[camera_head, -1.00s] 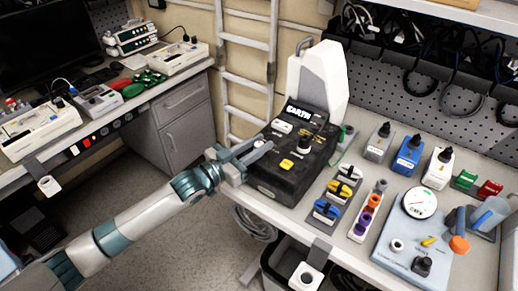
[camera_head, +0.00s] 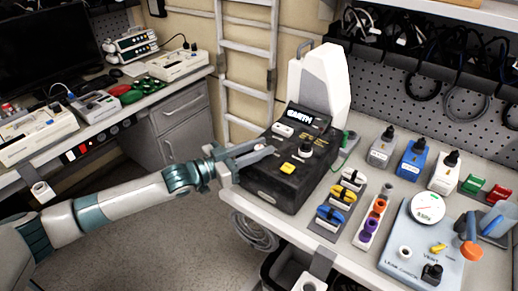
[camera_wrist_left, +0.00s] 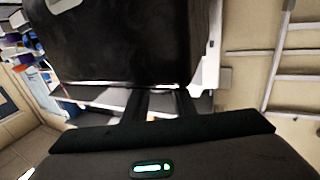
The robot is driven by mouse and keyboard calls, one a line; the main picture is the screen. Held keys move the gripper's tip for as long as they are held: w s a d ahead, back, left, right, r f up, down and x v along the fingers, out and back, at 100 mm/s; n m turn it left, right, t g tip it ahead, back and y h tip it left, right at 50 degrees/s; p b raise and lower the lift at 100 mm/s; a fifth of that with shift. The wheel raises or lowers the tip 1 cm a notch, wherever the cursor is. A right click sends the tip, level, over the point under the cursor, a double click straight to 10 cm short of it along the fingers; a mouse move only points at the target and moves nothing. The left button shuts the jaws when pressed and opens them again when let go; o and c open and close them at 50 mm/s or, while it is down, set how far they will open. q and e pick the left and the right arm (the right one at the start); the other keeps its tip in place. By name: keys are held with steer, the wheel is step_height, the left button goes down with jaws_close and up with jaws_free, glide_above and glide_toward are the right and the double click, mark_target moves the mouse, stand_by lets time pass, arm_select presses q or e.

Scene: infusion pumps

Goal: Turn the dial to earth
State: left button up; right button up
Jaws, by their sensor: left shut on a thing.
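A black tester box (camera_head: 285,185) stands on the right bench, with a raised label panel (camera_head: 306,117), a yellow button (camera_head: 288,169) and a black knob (camera_head: 306,149) on top. My left gripper (camera_head: 259,152) reaches in from the left over the box's left top edge, apart from the black knob. It is shut on a small dial there, mostly hidden by the fingers. In the left wrist view the box's dark side (camera_wrist_left: 130,40) hides the fingertips. My right gripper is not in view.
A white case (camera_head: 318,85) stands behind the box. Blue and yellow connectors (camera_head: 334,214), a purple-orange row (camera_head: 372,218) and a gauge unit (camera_head: 405,252) stand to its right. A ladder (camera_head: 247,70) is behind. The floor at left is clear.

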arm_select(q)
steer(key=o, duration=1)
steer(key=shift+o, duration=0.2)
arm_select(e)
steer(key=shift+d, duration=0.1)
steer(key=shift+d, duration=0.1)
arm_select(q)
steer(key=shift+s+a, duration=0.2)
steer(key=shift+a, duration=0.15)
steer(key=b+v, duration=0.1)
steer(key=v, duration=0.2)
steer(key=shift+a+f, duration=0.15)
steer(key=b+v, duration=0.3)
steer(key=v, duration=1)
steer(key=shift+s+b, duration=0.25)
steer(key=shift+b, duration=0.15)
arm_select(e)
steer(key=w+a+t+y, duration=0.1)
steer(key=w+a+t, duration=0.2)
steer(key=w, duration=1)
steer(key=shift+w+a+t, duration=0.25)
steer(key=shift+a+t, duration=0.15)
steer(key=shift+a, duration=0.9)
